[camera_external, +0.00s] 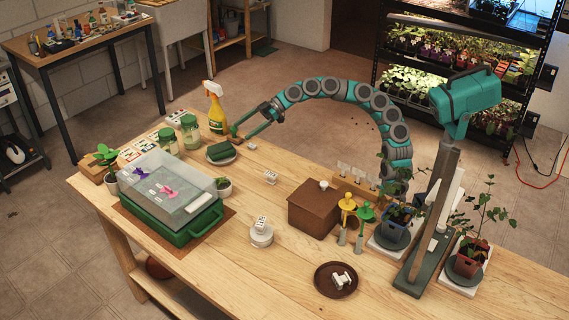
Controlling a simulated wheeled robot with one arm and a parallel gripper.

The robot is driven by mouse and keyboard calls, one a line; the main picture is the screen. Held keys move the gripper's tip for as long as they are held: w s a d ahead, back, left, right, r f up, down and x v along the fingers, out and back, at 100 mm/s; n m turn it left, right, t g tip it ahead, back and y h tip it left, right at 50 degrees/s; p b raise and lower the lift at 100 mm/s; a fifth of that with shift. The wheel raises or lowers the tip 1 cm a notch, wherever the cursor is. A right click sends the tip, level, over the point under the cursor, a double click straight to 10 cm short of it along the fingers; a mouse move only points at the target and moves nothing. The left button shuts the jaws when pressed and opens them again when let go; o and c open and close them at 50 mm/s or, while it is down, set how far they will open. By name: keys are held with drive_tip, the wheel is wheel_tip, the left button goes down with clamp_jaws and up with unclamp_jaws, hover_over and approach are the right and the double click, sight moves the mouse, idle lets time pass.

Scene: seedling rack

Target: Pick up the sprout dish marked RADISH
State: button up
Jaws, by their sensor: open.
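No writing is readable at this size, so I cannot tell which thing is the sprout dish marked RADISH. A round white dish-like thing (261,239) stands on the table's middle front, with a small marked white block (261,223) on it. A brown saucer (322,289) at the front holds a small white piece (343,279). A plate (232,159) with a dark green block (220,150) lies at the back. My gripper (241,136) is open, its two fingers spread above the back edge of the table, between the yellow spray bottle (217,117) and the plate; nothing shows between them.
A green tray with a clear lid (172,190) fills the left of the wooden table (220,285). Two jars (190,131) stand behind it. A brown box (314,208), a yellow and a green tool, and potted plants (468,259) crowd the right. The front middle is mostly free.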

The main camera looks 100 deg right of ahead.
sight(225, 184)
drive_tip(key=a+n+h+p, duration=0.1)
drive_tip(key=a+n, duration=0.5)
drive_tip(key=w+a+n+h+p, duration=0.1)
drive_tip(key=a+n+h, duration=0.1)
drive_tip(key=a+n, duration=0.4)
drive_tip(key=w+a+n+h+p, duration=0.1)
drive_tip(key=a+n+h, duration=0.1)
drive_tip(key=a+n, duration=0.4)
drive_tip(key=shift+w+n+g, duration=0.25)
drive_tip(key=shift+n+g, duration=0.15)
drive_tip(key=shift+n, duration=0.1)
drive_tip(key=a+f+n, duration=0.1)
drive_tip(key=a+n, duration=0.1)
drive_tip(key=n, duration=0.1)
drive_tip(key=a+n+h, duration=0.1)
drive_tip(key=a+n, duration=0.1)
drive_tip(key=n, duration=0.1)
drive_tip(key=a+f+n+t+h+p, duration=0.1)
drive_tip(key=a+n, duration=0.2)
drive_tip(key=shift+f, duration=0.35)
drive_tip(key=shift+w+f+n, duration=0.3)
drive_tip(key=shift+w, duration=0.2)
drive_tip(key=x, duration=0.6)
drive_tip(key=shift+w+d+f+p, duration=0.15)
drive_tip(key=shift+f+p, duration=0.15)
drive_tip(key=shift+f, duration=0.15)
drive_tip(key=c, duration=1.2)
